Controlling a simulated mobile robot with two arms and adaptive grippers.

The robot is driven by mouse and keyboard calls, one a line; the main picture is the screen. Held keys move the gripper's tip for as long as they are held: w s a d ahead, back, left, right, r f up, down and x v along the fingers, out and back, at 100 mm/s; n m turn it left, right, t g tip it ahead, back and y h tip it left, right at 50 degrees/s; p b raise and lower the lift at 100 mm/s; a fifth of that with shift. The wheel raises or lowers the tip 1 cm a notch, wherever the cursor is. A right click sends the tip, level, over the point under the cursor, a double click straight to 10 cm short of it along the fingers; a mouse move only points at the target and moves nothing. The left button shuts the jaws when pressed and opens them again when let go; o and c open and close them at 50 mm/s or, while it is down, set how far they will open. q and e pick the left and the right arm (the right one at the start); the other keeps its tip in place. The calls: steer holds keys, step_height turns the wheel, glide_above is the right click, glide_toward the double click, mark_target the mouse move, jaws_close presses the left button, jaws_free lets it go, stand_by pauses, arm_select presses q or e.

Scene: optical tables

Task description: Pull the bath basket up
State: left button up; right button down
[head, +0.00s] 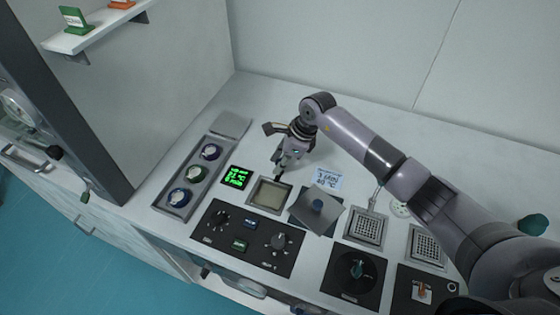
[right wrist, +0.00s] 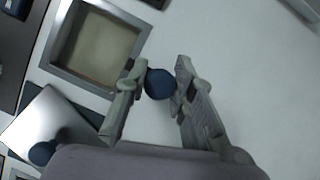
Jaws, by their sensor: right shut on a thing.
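My right gripper (head: 281,170) hangs just behind the square bath (head: 270,193), a metal-rimmed opening with a pale yellowish inside. In the right wrist view my right gripper (right wrist: 160,76) is shut on a dark blue round knob (right wrist: 159,84). The bath (right wrist: 60,66) lies to the upper left of the fingers there. I cannot see what the knob is joined to, and I cannot make out a basket inside the bath. A grey plate with a blue knob (head: 317,205) lies askew right of the bath. My left gripper is not in view.
A green display (head: 237,177) and a tray with several round dials (head: 189,175) are left of the bath. A card (head: 328,180) and mesh grids (head: 367,228) are to the right. Control panels (head: 247,238) line the front. The table behind is mostly clear.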

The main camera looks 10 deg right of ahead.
steer(key=shift+r, duration=0.1)
stand_by(0.3)
step_height(320, 180, up, 6)
steer(key=shift+p, duration=0.45)
steer(key=shift+r, duration=0.2)
steer(key=shift+w, duration=0.15)
steer(key=c, duration=1.8)
jaws_free()
steer(key=shift+r, duration=0.1)
steer(key=o, duration=0.5)
steer(key=shift+c, duration=0.2)
steer(key=v, duration=1.1)
steer(key=shift+r, duration=0.35)
